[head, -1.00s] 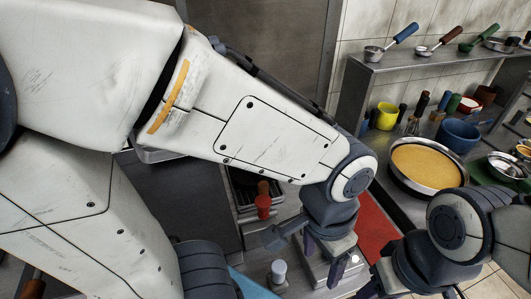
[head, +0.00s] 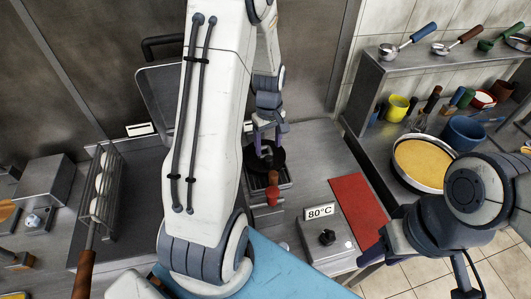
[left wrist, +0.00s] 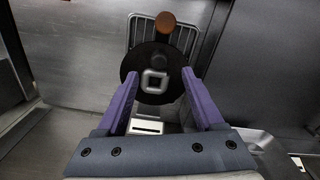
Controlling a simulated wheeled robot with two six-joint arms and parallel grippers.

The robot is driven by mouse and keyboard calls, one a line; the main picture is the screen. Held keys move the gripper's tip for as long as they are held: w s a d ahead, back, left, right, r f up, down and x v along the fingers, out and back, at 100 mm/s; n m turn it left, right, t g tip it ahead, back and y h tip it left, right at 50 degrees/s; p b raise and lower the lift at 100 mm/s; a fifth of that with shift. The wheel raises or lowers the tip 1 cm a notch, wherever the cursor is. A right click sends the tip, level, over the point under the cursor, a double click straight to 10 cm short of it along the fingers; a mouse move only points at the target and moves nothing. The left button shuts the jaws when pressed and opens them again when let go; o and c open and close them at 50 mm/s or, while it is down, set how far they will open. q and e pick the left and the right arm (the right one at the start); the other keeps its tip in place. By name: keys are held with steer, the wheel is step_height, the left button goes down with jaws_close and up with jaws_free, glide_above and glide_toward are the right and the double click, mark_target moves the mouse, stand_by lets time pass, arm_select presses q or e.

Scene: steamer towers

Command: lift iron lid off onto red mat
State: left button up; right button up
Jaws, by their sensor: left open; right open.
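The iron lid (head: 280,158) is a dark round disc above a wire grate on the steel counter, partly hidden by my left gripper in the head view. In the left wrist view the lid (left wrist: 133,78) shows a pale square-shaped handle at its middle. My left gripper (head: 267,145) is open above the lid, and its purple fingers stand either side of the handle, apart from it in the picture. The red mat (head: 358,208) lies bare on the counter to the right. My right gripper (head: 373,254) is at the lower right, away from the lid.
An 80°C sign (head: 319,211) and a metal box with a black knob (head: 328,238) are left of the mat. A yellow-filled pan (head: 425,163) is at right. A rack (head: 100,185) stands at left.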

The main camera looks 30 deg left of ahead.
mark_target(268, 157)
arm_select(q)
steer(key=shift+f, duration=0.75)
step_height(268, 157, down, 4)
steer(key=shift+f+p, duration=0.25)
steer(key=shift+p, duration=0.85)
steer(key=shift+w+f, duration=0.1)
steer(key=shift+f, duration=0.3)
jaws_close()
